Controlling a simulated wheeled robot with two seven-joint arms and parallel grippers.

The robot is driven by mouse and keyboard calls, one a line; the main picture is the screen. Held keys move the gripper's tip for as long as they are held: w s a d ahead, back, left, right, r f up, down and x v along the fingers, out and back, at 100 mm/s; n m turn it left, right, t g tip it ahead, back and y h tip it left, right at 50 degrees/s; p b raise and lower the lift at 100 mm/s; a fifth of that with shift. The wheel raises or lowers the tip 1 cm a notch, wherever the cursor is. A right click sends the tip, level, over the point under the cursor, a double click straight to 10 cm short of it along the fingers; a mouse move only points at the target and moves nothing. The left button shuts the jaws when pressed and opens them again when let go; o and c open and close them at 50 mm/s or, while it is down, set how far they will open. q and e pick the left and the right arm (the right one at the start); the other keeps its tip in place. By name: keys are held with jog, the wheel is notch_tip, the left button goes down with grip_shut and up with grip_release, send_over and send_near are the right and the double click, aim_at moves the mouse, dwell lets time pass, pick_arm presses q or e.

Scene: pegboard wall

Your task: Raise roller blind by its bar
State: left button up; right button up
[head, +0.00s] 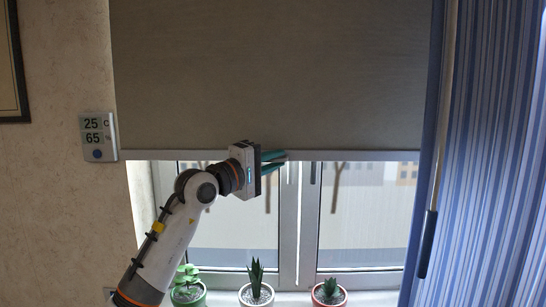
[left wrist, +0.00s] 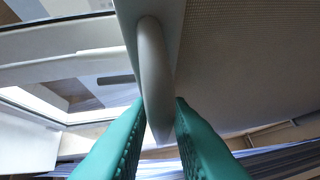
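The roller blind (head: 270,75) is a grey-beige sheet that covers the upper part of the window. Its pale bottom bar (head: 360,155) runs level across the window. My left gripper (head: 286,160) is at the bar near the middle of the window, its teal fingers pointing right. In the left wrist view a grey rounded handle (left wrist: 154,70) on the bar stands between the teal fingers (left wrist: 160,103). The fingertips lie close against both its sides, and the gripper looks shut on it. The exact contact is partly hidden. My right gripper is in neither view.
Three potted plants stand on the sill: a leafy one (head: 187,285), a spiky one (head: 256,280) and a small one in a red pot (head: 329,292). A blue striped curtain (head: 500,150) hangs on the right. A thermometer display (head: 98,137) is on the left wall.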

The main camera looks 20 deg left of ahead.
pick_arm(q)
grip_shut()
jog(key=shift+r, duration=0.1)
